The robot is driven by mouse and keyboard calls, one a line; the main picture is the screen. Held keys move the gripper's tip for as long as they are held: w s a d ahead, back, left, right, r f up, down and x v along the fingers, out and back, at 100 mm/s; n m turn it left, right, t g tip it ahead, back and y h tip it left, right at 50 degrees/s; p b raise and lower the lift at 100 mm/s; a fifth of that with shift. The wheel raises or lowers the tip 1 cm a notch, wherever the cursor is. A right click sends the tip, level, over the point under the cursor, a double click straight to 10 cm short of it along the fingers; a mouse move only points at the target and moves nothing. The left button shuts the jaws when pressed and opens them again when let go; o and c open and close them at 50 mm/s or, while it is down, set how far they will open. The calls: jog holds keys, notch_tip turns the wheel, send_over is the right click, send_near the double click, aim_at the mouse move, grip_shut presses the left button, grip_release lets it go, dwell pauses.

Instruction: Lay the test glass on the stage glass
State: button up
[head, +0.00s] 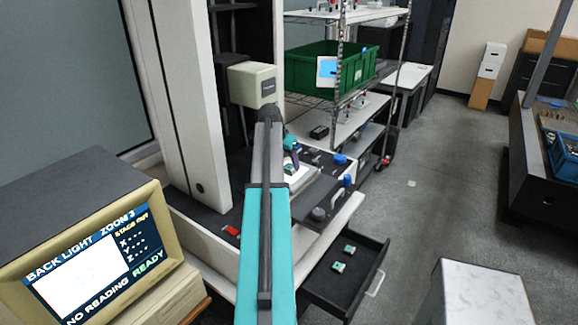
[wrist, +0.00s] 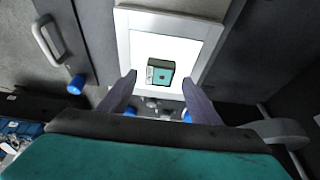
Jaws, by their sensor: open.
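The stage glass (wrist: 150,45) is a bright white lit pane in a pale frame in the wrist view. A small teal square piece (wrist: 164,77) with a pale strip on its left and a dark reddish spot lies on it; I cannot tell whether this is the test glass. My gripper (wrist: 158,84) is open, its two fingers apart on either side of the piece, and nothing is held. In the head view, the stage is partly hidden behind my arm. Two small teal pieces, one nearer (head: 338,266) and one farther (head: 349,249), lie in an open drawer.
The black drawer (head: 325,290) sticks out at the lower right of the machine. A monitor (head: 95,265) reads "STAGE OUT" and "NO READING READY". The column and pale camera head (head: 251,84) stand behind the arm. A green bin (head: 305,72) sits on a wire shelf.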

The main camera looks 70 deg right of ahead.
jog(key=b+v, duration=0.2)
jog(key=v, duration=0.7)
jog(key=shift+a+r, duration=0.2)
jog(key=shift+r, duration=0.05)
jog(key=shift+w, duration=0.1)
dwell(0.5)
